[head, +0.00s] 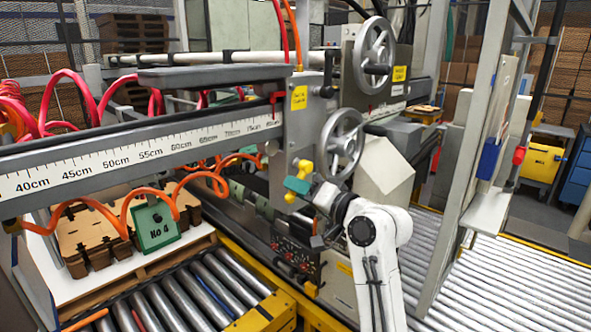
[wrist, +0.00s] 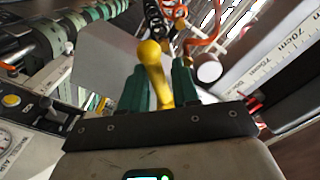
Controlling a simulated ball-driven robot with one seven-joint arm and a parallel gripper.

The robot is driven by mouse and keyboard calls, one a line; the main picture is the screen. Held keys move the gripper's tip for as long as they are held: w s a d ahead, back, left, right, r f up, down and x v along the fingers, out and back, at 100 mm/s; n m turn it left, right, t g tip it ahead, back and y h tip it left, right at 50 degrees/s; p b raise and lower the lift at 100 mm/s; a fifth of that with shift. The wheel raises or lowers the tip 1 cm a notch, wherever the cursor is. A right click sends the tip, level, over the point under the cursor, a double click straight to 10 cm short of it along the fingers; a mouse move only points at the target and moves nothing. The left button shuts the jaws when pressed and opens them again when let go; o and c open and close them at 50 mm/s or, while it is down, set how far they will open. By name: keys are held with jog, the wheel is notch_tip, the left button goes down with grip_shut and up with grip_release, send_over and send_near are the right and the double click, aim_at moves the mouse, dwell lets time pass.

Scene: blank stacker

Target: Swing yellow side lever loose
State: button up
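The lower end of the shaft is hidden behind the gripper body.
Two grey handwheels (head: 343,140) (head: 374,57) stand above the lever. The measuring rail (head: 130,160) runs out to the left, with orange coiled hoses (head: 215,180) below it. A control panel (head: 294,250) is under my gripper. Roller conveyors (head: 510,285) lie to the right.

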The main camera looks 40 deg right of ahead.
jog(key=r+m+p, duration=0.1)
jog(key=m+p, duration=0.1)
jog(key=p, duration=0.1)
jog(key=a+r+m+p, duration=0.1)
jog(key=m+p, duration=0.1)
jog(key=p, duration=0.1)
jog(key=r+m+p, duration=0.1)
jog(key=m+p, duration=0.1)
jog(key=p, duration=0.2)
jog(key=shift+a+m, duration=0.15)
jog(key=shift+m, duration=0.25)
dwell(0.4)
jog(key=shift+s, duration=0.1)
jog(key=s, duration=0.9)
jog(key=shift+d, duration=0.2)
jog(key=shift+f, duration=0.1)
dwell(0.6)
